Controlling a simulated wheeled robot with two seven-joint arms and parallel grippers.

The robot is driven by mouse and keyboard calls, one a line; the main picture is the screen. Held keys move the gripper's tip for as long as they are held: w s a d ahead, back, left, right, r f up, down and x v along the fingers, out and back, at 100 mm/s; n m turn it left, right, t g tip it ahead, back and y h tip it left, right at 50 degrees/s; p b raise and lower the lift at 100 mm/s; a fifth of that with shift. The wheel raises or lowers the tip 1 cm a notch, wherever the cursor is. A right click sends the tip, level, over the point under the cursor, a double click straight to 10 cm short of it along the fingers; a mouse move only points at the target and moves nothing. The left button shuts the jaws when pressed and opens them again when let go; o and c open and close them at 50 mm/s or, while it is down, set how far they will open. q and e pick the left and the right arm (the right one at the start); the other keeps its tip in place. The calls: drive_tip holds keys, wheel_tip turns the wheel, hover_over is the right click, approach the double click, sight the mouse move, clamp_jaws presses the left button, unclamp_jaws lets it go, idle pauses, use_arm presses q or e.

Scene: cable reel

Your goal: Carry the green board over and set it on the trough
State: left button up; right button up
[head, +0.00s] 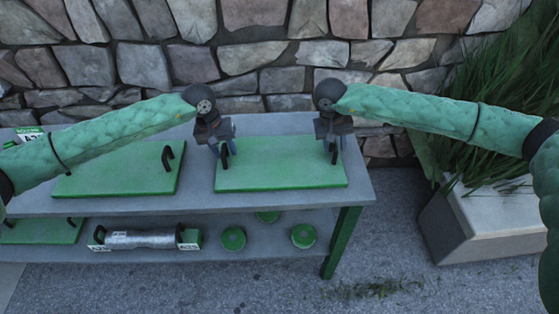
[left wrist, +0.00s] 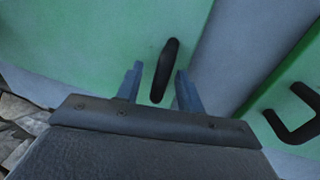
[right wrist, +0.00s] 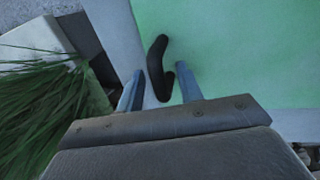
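The green board (head: 280,172) lies flat at the right end of the grey table's top, with a black handle near each side. My left gripper (head: 225,148) is over its left handle (left wrist: 165,70). In the left wrist view the fingers are apart, with the handle in the gap between them. My right gripper (head: 333,147) is over the right handle (right wrist: 157,65), its fingers also apart on either side of it. Neither gripper is closed on a handle. A second green board (head: 125,172) lies to the left. I cannot identify a trough for certain.
The lower shelf holds a silver cylinder (head: 143,239) with green ends, several green discs (head: 303,236) and another green board (head: 40,232). A stone wall (head: 270,55) stands behind the table (head: 200,200). A concrete planter (head: 480,225) with long grass is at right, across open pavement.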

use_arm(q)
drive_tip(key=shift+c, duration=0.5)
use_arm(e)
drive_tip(key=shift+c, duration=0.4)
use_arm(q)
clamp_jaws()
use_arm(e)
clamp_jaws()
use_arm(q)
drive_tip(key=shift+r, duration=0.1)
use_arm(e)
drive_tip(key=shift+r, duration=0.1)
